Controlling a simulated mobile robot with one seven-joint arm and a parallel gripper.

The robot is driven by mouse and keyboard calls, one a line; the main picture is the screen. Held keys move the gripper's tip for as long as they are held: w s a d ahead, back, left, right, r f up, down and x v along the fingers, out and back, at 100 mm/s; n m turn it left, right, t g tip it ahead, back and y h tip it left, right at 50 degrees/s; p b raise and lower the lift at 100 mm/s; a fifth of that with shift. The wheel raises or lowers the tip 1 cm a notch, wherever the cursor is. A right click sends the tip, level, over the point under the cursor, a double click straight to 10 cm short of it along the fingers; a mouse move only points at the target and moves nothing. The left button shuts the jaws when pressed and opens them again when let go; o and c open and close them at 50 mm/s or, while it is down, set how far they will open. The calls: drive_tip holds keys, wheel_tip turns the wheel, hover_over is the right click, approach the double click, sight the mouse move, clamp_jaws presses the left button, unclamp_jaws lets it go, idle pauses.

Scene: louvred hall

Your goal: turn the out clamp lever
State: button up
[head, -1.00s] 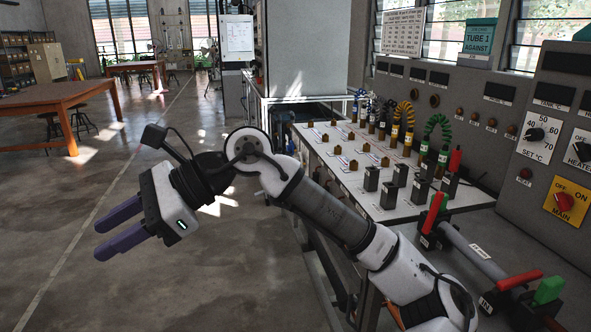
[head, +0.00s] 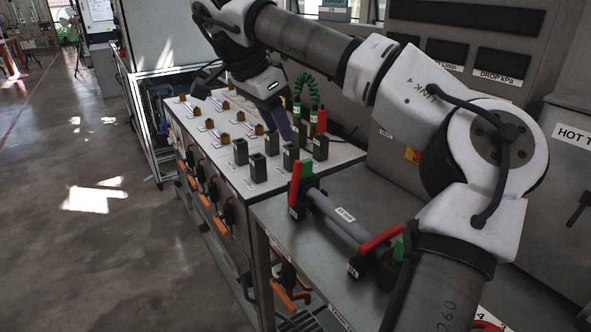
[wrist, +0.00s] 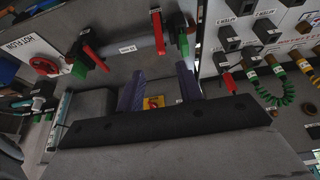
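Two clamps hold a grey tube (head: 338,215) on the steel bench. The far clamp, likely the out clamp, has a red lever (head: 294,182) and a green piece (head: 307,169) standing upright; its label is too small to read. The near clamp has a red lever (head: 380,239) leaning low and a green piece (head: 399,250). In the wrist view, a red lever (wrist: 95,58) shows upper left and a green piece (wrist: 183,45) upper middle. My gripper (head: 281,128) is open and empty, purple fingers pointing down, beyond the far clamp; its spread fingers also show in the wrist view (wrist: 160,68).
Black square posts (head: 257,168) and brass fittings stand on the white-topped panel (head: 232,182) close below my gripper. Coiled green hoses (head: 306,84) stand behind it. Orange-handled valves (head: 215,222) line the front. Open floor (head: 100,240) lies to the left.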

sight(295, 165)
drive_tip(key=p+x, duration=0.1)
drive_tip(key=x, duration=1)
drive_tip(key=shift+f, duration=0.3)
drive_tip(key=shift+c, duration=0.3)
clamp_jaws()
